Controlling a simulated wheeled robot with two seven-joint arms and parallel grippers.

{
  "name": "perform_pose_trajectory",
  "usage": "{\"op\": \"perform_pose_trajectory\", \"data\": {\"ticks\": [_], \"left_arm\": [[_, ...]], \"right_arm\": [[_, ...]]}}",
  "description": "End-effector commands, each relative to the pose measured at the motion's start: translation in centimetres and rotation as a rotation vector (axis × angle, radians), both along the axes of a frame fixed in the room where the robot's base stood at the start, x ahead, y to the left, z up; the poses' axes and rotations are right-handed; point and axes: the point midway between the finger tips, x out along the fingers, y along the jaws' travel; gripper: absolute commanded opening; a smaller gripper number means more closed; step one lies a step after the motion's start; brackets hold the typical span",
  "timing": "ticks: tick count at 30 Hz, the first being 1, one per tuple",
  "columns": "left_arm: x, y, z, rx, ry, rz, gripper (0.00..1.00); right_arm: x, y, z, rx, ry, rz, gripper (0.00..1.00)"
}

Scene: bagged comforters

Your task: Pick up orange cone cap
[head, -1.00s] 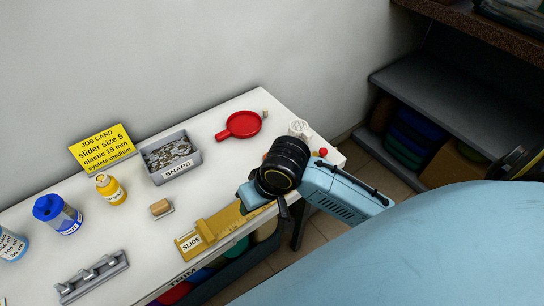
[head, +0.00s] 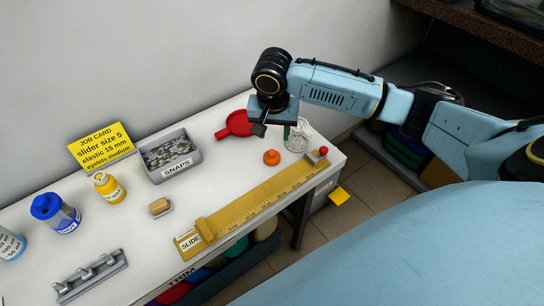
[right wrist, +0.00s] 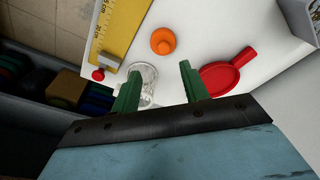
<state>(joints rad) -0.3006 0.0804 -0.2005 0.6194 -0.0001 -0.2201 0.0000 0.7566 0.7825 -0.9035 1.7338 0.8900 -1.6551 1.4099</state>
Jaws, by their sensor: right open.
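The orange cone cap (head: 271,157) is a small round orange piece on the white table, between the red dish and the yellow ruler. It also shows in the right wrist view (right wrist: 163,41), ahead of my fingertips. My right gripper (head: 273,130) is open and empty above the table, behind the cap and over the red dish's side. In the right wrist view its two green fingers (right wrist: 159,71) are spread apart, and the cap is clear of both. My left gripper is not in view.
A clear glass jar (head: 298,138) stands right of the cap, close to one finger in the wrist view. A red dish (head: 240,124) lies behind it. The yellow ruler (head: 255,201) with a red knob (head: 323,150) runs along the front edge. A snaps tray (head: 171,157) stands left.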

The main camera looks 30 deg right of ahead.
Motion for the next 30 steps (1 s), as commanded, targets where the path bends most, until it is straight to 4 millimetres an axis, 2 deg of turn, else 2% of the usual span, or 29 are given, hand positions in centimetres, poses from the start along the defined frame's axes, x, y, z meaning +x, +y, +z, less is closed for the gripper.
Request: {"op": "perform_pose_trajectory", "data": {"ticks": [1,3,11,19,29,30], "left_arm": [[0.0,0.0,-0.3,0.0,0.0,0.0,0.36],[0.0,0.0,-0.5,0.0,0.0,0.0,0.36],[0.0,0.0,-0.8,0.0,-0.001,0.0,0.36],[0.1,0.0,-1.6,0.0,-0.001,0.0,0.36],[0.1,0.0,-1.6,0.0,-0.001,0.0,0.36],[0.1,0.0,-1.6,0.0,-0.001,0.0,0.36]], "right_arm": [[0.1,-0.1,-1.1,-0.001,0.002,0.0,0.45],[0.2,-0.2,-2.2,-0.001,0.001,0.0,0.45],[0.5,-0.2,-4.1,0.001,0.0,0.002,0.45],[1.3,-0.2,-7.9,-0.001,0.0,0.003,0.45],[1.3,-0.3,-8.5,0.0,-0.002,0.004,0.45],[1.3,-0.3,-8.5,0.0,-0.002,0.004,0.4]]}}
